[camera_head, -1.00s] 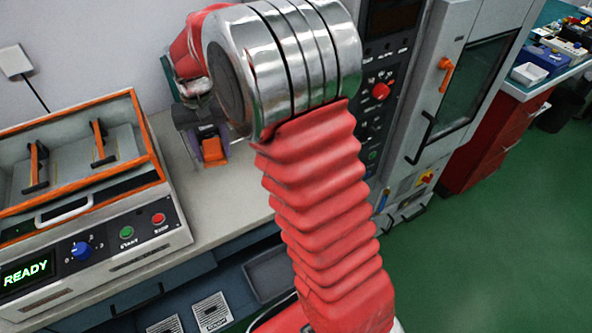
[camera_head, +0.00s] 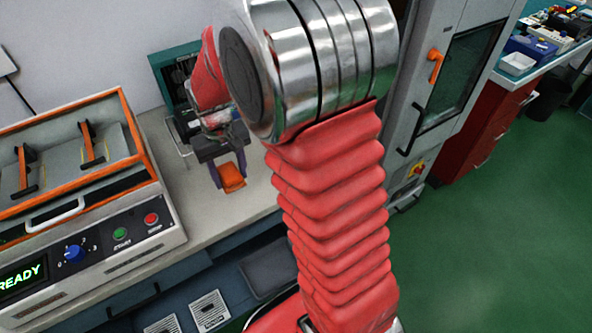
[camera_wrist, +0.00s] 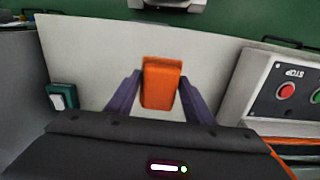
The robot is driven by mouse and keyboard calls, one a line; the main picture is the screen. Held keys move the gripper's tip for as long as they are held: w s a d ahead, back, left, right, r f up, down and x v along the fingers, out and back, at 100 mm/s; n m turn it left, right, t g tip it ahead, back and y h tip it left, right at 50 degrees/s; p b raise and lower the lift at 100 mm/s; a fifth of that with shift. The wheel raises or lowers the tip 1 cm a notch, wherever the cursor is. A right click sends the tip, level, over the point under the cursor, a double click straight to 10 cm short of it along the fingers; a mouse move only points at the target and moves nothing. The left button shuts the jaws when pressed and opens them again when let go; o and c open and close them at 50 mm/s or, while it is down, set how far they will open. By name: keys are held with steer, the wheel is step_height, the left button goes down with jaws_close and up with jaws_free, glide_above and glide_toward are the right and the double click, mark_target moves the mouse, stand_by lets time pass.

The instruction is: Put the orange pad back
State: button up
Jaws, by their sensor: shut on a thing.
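The orange pad (camera_wrist: 161,83) is a small block between the two purple fingers of my gripper (camera_wrist: 160,98) in the wrist view. My gripper is shut on it. In the head view the orange pad (camera_head: 231,177) shows at the end of my gripper (camera_head: 228,172), over the light bench top beside the shaker machine. I cannot tell how high above the bench it is held.
The shaker machine (camera_head: 100,262) with orange rails and a READY display stands at the left. A dark green case (camera_head: 172,75) stands at the back. A tall grey cabinet (camera_head: 425,130) is at the right. Bare bench top (camera_head: 190,210) shows around the gripper.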

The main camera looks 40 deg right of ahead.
steer(key=shift+s+d+f, duration=0.15)
steer(key=shift+s+f, duration=0.15)
steer(key=shift+s, duration=0.15)
steer(key=d, duration=0.6)
steer(key=d+f, duration=0.1)
steer(key=d, duration=0.6)
steer(key=s+d+f, duration=0.1)
steer(key=d, duration=0.5)
steer(key=shift+s+d+f, duration=0.1)
steer(key=shift+d+f, duration=0.15)
steer(key=shift+d, duration=0.05)
steer(key=shift+f, duration=0.3)
steer(key=shift+d+f, duration=0.2)
steer(key=shift+f, duration=1.75)
steer(key=shift+f, duration=0.1)
